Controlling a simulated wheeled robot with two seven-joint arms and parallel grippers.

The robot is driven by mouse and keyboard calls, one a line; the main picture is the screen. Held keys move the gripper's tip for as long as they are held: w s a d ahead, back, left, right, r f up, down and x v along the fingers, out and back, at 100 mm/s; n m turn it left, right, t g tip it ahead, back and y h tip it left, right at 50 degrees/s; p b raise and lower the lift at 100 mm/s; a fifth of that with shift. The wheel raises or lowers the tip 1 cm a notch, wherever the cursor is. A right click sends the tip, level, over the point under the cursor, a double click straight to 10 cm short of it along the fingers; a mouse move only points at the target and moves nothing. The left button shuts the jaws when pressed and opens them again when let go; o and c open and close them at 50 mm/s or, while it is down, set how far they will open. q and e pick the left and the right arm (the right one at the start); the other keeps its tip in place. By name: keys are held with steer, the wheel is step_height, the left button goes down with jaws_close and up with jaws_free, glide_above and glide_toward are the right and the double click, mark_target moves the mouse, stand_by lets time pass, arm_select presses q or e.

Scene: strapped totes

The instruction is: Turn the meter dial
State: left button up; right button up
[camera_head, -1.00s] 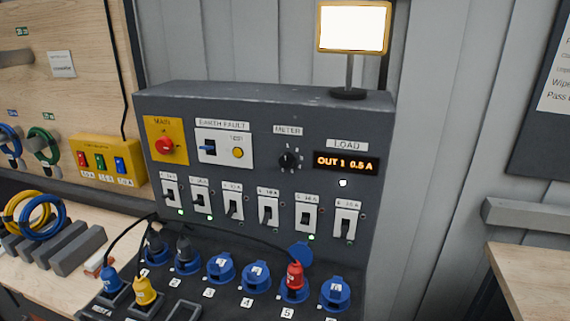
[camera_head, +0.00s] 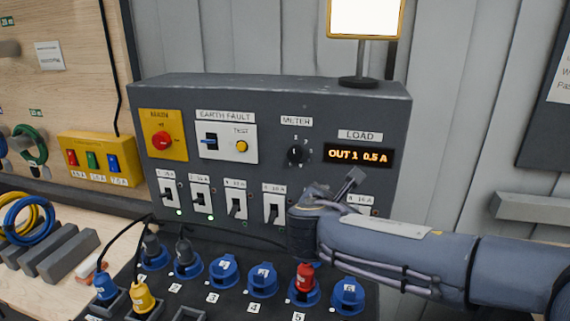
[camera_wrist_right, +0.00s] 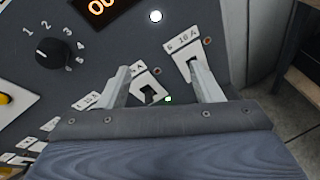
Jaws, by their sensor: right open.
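The black round meter dial (camera_head: 298,154) sits on the upright grey panel under the METER label. The display (camera_head: 358,155) to its right reads "OUT 1 0.5 A". In the right wrist view the dial (camera_wrist_right: 52,52) is at the upper left, ringed by white numbers. My right gripper (camera_head: 352,183) is in front of the panel, below and right of the dial and apart from it. In the right wrist view its two fingers (camera_wrist_right: 163,78) are spread and empty, with breaker switches behind them. My left gripper is not in view.
A row of breaker switches (camera_head: 235,200) runs below the dial, partly hidden by my right arm. A red main knob (camera_head: 162,141) and a yellow test button (camera_head: 242,146) are to the left. Blue sockets (camera_head: 262,279) and a red plug (camera_head: 305,276) stand below.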

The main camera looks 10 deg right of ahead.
mark_target(294, 156)
steer(key=w+a+r+n+t, duration=0.2)
steer(key=w+a+n, duration=0.1)
steer(key=a, duration=0.2)
steer(key=w+a+r+n+t, duration=0.3)
steer(key=a, duration=0.3)
steer(key=x, duration=0.2)
steer(key=p+x, duration=0.1)
steer(key=x, duration=0.1)
steer(key=p+x, duration=0.1)
steer(key=x, duration=0.2)
steer(key=shift+s+d+f, duration=0.1)
steer(key=shift+d+f, duration=0.1)
steer(key=shift+d, duration=0.1)
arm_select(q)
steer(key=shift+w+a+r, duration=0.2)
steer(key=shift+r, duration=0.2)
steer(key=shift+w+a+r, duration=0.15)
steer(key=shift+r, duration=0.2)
